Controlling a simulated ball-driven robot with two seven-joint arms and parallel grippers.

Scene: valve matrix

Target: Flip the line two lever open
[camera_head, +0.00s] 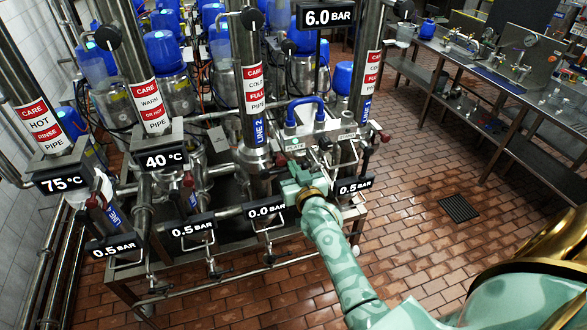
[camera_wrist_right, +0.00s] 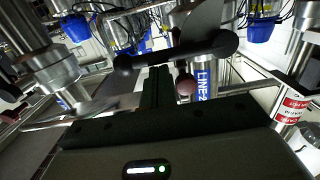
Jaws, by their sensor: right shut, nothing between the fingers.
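The line two pipe (camera_head: 252,85) stands upright in the head view with a blue LINE 2 label (camera_head: 259,131). The label also shows in the wrist view (camera_wrist_right: 207,80). A display reading 0.0 BAR (camera_head: 267,211) is below it. A dark red lever knob (camera_wrist_right: 185,84) is beside the label in the wrist view; I cannot make out the lever's angle. My right gripper (camera_head: 296,182) is at the front of the line two area, its fingers shut and empty. In the wrist view the fingertips (camera_wrist_right: 158,78) are just left of the knob; contact is unclear. My left gripper is out of view.
Neighbouring pipes carry displays reading 0.5 BAR (camera_head: 193,226) and another 0.5 BAR (camera_head: 355,186) close to my right gripper. A dark bar with rounded ends (camera_wrist_right: 178,53) crosses above the fingertips in the wrist view. Brick floor (camera_head: 420,240) is open at right.

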